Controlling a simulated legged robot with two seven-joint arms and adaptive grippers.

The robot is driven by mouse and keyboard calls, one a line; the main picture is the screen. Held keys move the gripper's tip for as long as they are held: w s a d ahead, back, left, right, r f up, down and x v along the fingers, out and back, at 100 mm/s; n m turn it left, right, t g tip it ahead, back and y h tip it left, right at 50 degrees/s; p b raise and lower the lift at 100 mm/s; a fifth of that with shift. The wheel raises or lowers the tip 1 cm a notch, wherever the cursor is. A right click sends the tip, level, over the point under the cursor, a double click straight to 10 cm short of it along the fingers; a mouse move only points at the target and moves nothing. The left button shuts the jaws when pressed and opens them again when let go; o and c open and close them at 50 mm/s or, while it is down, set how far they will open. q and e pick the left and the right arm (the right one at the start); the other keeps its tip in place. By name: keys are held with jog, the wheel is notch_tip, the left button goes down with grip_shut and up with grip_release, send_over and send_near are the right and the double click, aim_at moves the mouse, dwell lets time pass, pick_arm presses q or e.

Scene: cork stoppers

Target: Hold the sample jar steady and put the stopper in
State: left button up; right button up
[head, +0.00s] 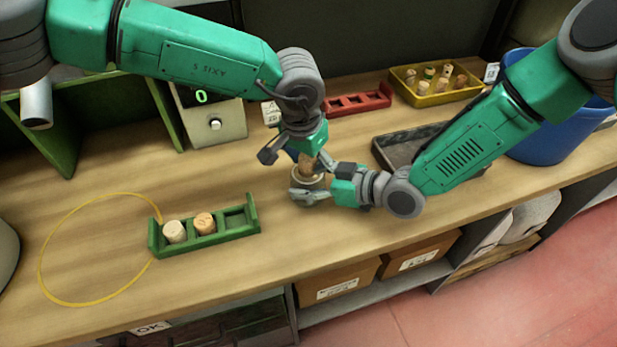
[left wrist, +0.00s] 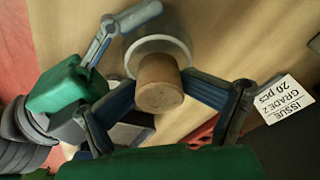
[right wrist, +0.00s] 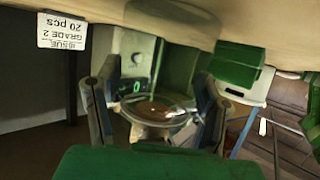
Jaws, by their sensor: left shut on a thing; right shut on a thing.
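My left gripper (head: 291,157) is shut on a tan cork stopper (head: 307,165). The stopper shows end-on between the fingers in the left wrist view (left wrist: 160,85), with the jar's pale round rim (left wrist: 160,45) just behind it. My right gripper (head: 306,196) is shut on the sample jar (head: 322,181), low over the bench. In the right wrist view the clear glass jar (right wrist: 158,108) sits between the two fingers, with brown visible at it. The stopper is at the jar's mouth; I cannot tell how deep it sits.
A green rack (head: 211,240) with two corks and an empty slot stands front left, beside a yellow ring (head: 94,199). A scale (head: 213,124) reading 0, a red rack (head: 357,104), a yellow tray (head: 437,98) of corks, a dark tray (head: 391,155) and a blue bin (head: 545,140) stand behind.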

aim_at(301, 162)
pick_arm(q)
jog(key=shift+s+a+f, duration=0.1)
jog(key=shift+s+f, duration=0.1)
jog(key=shift+f, duration=0.3)
jog(key=o, duration=1.4)
jog(key=shift+s, duration=0.1)
pick_arm(e)
jog(key=shift+a, duration=0.15)
pick_arm(q)
jog(key=shift+s+r, duration=0.1)
jog(key=shift+r, duration=0.1)
pick_arm(e)
jog(key=shift+r, duration=0.1)
pick_arm(q)
jog(key=r, duration=0.8)
jog(key=a+r, duration=0.1)
jog(key=r, duration=0.3)
jog(key=shift+s+a, duration=0.1)
jog(key=shift+s, duration=0.3)
pick_arm(e)
jog(key=shift+f, duration=0.2)
